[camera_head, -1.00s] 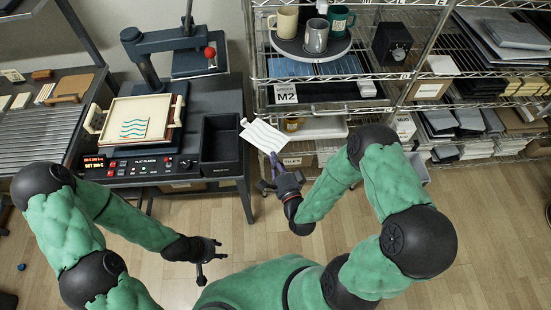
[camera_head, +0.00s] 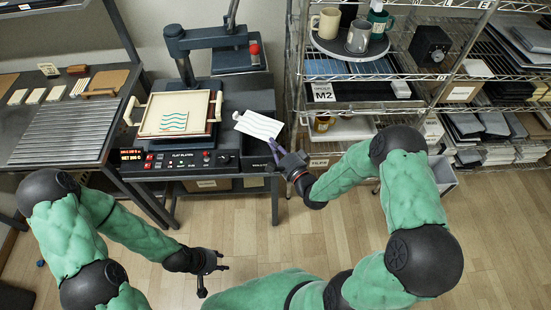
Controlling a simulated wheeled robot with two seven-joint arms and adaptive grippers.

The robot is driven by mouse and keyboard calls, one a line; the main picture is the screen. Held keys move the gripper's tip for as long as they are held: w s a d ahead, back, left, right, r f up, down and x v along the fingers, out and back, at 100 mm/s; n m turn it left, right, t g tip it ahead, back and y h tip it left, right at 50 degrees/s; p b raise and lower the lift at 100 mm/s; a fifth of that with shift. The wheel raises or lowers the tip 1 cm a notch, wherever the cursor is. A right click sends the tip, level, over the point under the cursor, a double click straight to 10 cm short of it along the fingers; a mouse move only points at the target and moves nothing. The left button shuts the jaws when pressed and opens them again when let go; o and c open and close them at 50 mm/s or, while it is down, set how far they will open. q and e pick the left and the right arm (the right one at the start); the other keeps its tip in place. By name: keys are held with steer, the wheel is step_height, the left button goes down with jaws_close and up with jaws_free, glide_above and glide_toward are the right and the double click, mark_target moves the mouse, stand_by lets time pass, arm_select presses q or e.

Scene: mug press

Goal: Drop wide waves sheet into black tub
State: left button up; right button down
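The white sheet with faint wavy lines (camera_head: 258,126) is pinched at its lower right corner by my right gripper (camera_head: 276,155). The gripper is shut on it. The sheet hangs tilted over the black tub (camera_head: 246,152), which is at the right side of the press table, and hides part of it. I cannot tell how high above the tub it is. My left gripper (camera_head: 212,280) is open and empty, low in front of the press table.
The press (camera_head: 180,112) left of the tub carries a cream pad with a teal wave print (camera_head: 173,122). A wire shelf (camera_head: 400,75) with mugs, boxes and sheets stands to the right. A ridged bench (camera_head: 65,130) is at the left. The floor in front is clear.

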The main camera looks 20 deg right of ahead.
steer(key=w+d+n+g+y+b, duration=0.2)
steer(key=w+d+n+y+b, duration=0.15)
steer(key=w+d, duration=0.35)
step_height(320, 180, down, 7)
steer(key=y+b, duration=0.1)
steer(key=b, duration=0.4)
steer(key=shift+w, duration=0.4)
steer(key=shift+d+r+m, duration=0.1)
steer(key=shift+r+m, duration=0.05)
steer(key=shift+m, duration=0.1)
steer(key=c, duration=1.4)
jaws_free()
steer(key=shift+o, duration=0.2)
steer(key=v, duration=1.2)
